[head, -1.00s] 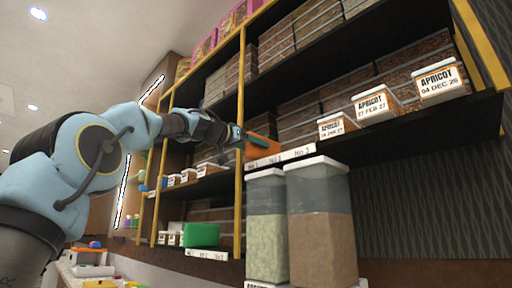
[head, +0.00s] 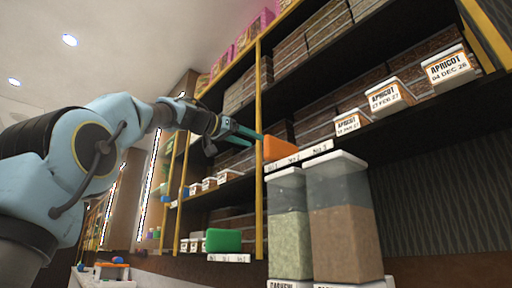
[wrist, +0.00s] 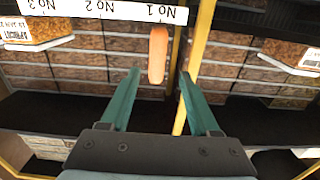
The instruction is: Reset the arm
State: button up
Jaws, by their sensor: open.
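My arm, light blue and black, reaches from the left of the head view toward the shelves. My gripper (head: 246,132) is open, its two teal fingers apart and pointing at the shelf. In the wrist view the gripper (wrist: 157,85) has an orange block (wrist: 158,54) ahead of and between its fingertips, apart from them as far as I can tell. In the head view the orange block (head: 279,148) sits on the shelf edge by the No 1 label, just right of the fingertips. Nothing is held.
A yellow shelf post (head: 259,110) stands close to the fingers. Apricot boxes (head: 388,98) line the shelf to the right. Two tall clear canisters (head: 343,225) stand below. A green block (head: 223,240) is on the lower shelf. Open air lies left of the shelves.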

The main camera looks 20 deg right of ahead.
dwell(0.5)
jog(key=w+a+f+n+t+y+p, duration=0.1)
jog(key=w+f+n+y, duration=0.3)
jog(key=f, duration=0.6)
jog(key=w+a+f+n+t+y+p, duration=0.1)
jog(key=w+f+y, duration=0.1)
jog(key=w+f, duration=0.55)
jog(key=a+f+n+y+p, duration=0.15)
jog(key=a+f, duration=0.25)
jog(key=f, duration=0.5)
jog(key=a+f+n+y, duration=0.2)
jog(key=a+f+y, duration=0.15)
jog(key=f, duration=0.55)
jog(key=s+a+f+n+g+y+p, duration=0.15)
jog(key=s+a+f, duration=0.25)
jog(key=a+f, duration=0.45)
jog(key=s+a+f+n+g+y+p, duration=0.15)
jog(key=s+a+f, duration=0.25)
jog(key=a+f, duration=0.45)
jog(key=s+a+f+n+g+y, duration=0.1)
jog(key=s+a+f, duration=0.3)
jog(key=s+f, duration=0.2)
jog(key=s+a+f+n+g+y+p, duration=0.1)
jog(key=s+a+f+y, duration=0.1)
jog(key=s+a+f, duration=0.3)
jog(key=s+f, duration=0.1)
jog(key=s, duration=0.3)
